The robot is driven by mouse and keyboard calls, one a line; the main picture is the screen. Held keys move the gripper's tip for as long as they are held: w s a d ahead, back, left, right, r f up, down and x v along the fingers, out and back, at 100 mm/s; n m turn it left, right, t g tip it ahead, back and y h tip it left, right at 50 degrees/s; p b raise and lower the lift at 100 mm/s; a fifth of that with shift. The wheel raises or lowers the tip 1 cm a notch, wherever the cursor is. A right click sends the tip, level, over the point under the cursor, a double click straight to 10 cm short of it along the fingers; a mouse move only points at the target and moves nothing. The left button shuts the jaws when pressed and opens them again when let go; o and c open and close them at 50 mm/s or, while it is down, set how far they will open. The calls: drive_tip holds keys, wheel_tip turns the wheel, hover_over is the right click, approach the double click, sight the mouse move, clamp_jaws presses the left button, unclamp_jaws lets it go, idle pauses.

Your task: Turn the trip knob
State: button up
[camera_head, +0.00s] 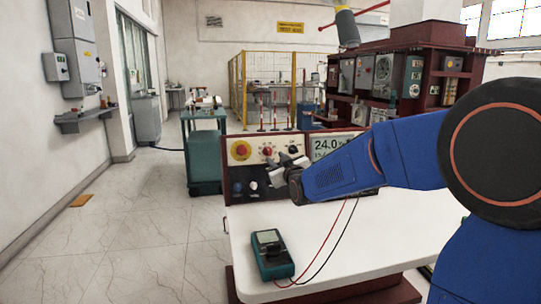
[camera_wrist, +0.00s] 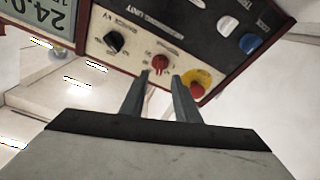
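The control panel (camera_head: 238,172) stands at the back of the white table. It carries a red knob (camera_head: 267,151) between a red button on a yellow disc (camera_head: 241,150) and a black knob (camera_head: 293,150). The lettering is too small to tell which is named trip. My gripper (camera_head: 280,172) is in front of the panel, below the red knob. In the wrist view, upside down, my gripper (camera_wrist: 161,76) is open and empty. The red knob (camera_wrist: 160,62) shows just beyond the gap between the fingertips; contact cannot be told. The black knob (camera_wrist: 115,42) is to the left.
A display reading about 24.0 (camera_head: 335,145) is at the panel's right. Blue, black and white buttons sit low on the panel. A teal multimeter (camera_head: 270,254) with red and black leads lies on the table (camera_head: 350,250). A teal cart (camera_head: 204,150) stands behind, left.

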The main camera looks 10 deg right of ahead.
sight(269, 152)
drive_tip(key=w, duration=0.7)
drive_tip(key=shift+w+a, duration=0.15)
drive_tip(key=shift+a, duration=0.15)
clamp_jaws()
